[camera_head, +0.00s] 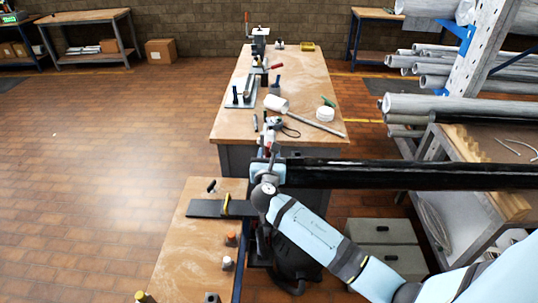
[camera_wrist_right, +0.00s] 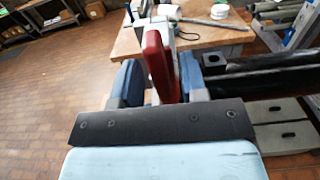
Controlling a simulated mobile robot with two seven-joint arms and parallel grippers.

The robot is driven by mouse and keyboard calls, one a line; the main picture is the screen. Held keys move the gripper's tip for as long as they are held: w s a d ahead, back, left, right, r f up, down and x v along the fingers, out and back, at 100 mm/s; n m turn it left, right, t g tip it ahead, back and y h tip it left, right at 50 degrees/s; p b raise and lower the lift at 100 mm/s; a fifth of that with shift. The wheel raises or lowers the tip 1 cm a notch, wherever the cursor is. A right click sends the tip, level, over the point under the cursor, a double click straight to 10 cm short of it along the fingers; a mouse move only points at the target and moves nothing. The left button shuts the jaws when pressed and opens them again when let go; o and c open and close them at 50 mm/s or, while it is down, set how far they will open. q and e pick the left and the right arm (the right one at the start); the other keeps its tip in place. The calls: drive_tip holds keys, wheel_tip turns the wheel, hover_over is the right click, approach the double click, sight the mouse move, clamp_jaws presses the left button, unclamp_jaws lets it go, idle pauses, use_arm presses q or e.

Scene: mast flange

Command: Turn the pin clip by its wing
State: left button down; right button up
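The pin clip's red wing (camera_wrist_right: 158,62) stands upright in the right wrist view, between the two blue-grey fingers of my right gripper (camera_wrist_right: 160,80). The fingers are spread either side of it; a narrow gap shows at its lower left, and I cannot tell whether either finger touches it. In the head view my right gripper (camera_head: 268,165) is at the left end of the black mast (camera_head: 400,173), with a small red part (camera_head: 269,142) just beyond it. The rest of the clip is mostly hidden by the gripper. My left gripper is not in view.
A wooden workbench (camera_head: 300,75) with a white cylinder (camera_head: 276,103), a grey rod (camera_head: 318,125) and tools lies beyond. A lower wooden table (camera_head: 190,255) with a black plate (camera_head: 205,208) is at front left. A pipe rack (camera_head: 420,104) stands right. Open floor lies left.

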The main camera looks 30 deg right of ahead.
drive_tip(key=shift+v, duration=2.5)
drive_tip(key=shift+r, duration=0.1)
drive_tip(key=s+a+f+m+g+y, duration=0.2)
drive_tip(key=s+a+f+m+y, duration=0.2)
drive_tip(key=s+f+m, duration=0.3)
drive_tip(key=s+a+f+m+g+y, duration=0.1)
drive_tip(key=s+a+f+m+y, duration=0.2)
drive_tip(key=s+f+m+y, duration=0.5)
drive_tip(key=s+a+f+m, duration=0.2)
drive_tip(key=s+m, duration=0.4)
drive_tip(key=s+a+f+m+g, duration=0.1)
drive_tip(key=s+a+f+m, duration=0.1)
drive_tip(key=s+m, duration=0.3)
drive_tip(key=shift+s+a+f+m+y, duration=0.4)
drive_tip(key=shift+s+f, duration=0.35)
drive_tip(key=shift+s, duration=0.35)
